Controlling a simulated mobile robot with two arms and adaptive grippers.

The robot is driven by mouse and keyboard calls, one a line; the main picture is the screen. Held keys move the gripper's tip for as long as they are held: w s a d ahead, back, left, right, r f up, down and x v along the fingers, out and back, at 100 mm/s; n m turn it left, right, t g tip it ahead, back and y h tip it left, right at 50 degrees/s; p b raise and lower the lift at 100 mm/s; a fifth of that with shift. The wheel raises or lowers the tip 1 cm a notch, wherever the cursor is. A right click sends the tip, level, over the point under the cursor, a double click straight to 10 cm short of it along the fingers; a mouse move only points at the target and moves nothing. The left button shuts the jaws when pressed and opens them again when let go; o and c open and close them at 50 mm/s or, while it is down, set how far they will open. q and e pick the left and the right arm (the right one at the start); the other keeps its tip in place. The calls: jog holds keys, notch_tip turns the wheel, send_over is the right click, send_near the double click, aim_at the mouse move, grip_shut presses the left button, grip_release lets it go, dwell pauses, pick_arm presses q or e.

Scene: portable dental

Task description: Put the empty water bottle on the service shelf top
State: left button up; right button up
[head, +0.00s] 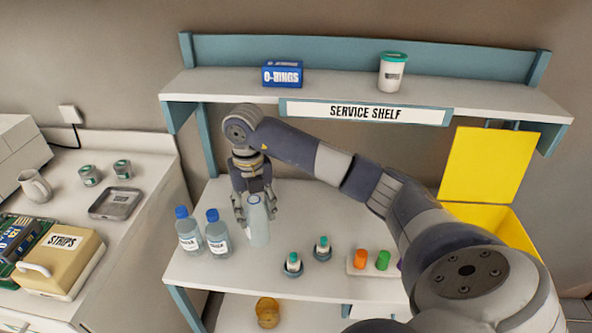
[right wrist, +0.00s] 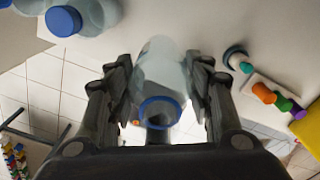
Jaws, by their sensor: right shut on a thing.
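The empty water bottle (head: 258,228) is pale and clear with an open blue-ringed neck, and has no cap. My right gripper (head: 254,203) comes down over it from above and is shut on its upper part. In the right wrist view the bottle (right wrist: 160,72) sits between the two fingers of the gripper (right wrist: 160,95). It is roughly upright over the worktop; I cannot tell whether its base touches. The service shelf top (head: 340,92) is the white board above and behind. My left gripper is not in view.
A blue O-rings box (head: 283,75) and a green-lidded white jar (head: 393,72) stand on the shelf top, with free room between them. Two blue-capped bottles (head: 188,232) (head: 217,234) stand left of the held one. Small vials (head: 292,263) and a yellow bin (head: 484,172) are right.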

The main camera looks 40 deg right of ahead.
aim_at(257, 229)
jog(key=shift+w+d+r+m, duration=0.3)
jog(key=shift+w+r+m, duration=0.3)
jog(key=shift+m, duration=0.5)
jog(key=shift+w+f, duration=0.1)
jog(key=shift+f, duration=0.1)
jog(key=shift+m, duration=0.3)
notch_tip(257, 229, down, 5)
jog(key=shift+f+p, duration=0.1)
jog(key=shift+p, duration=0.8)
notch_tip(257, 229, down, 4)
jog(key=shift+f+p, duration=0.15)
jog(key=shift+p, duration=0.4)
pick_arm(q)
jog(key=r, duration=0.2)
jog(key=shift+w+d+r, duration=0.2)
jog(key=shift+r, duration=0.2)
pick_arm(e)
jog(key=shift+d, duration=0.1)
jog(key=shift+f, duration=0.1)
jog(key=shift+f, duration=0.15)
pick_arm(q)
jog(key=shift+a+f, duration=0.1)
pick_arm(e)
jog(key=o, duration=1.1)
jog(key=shift+c, duration=0.2)
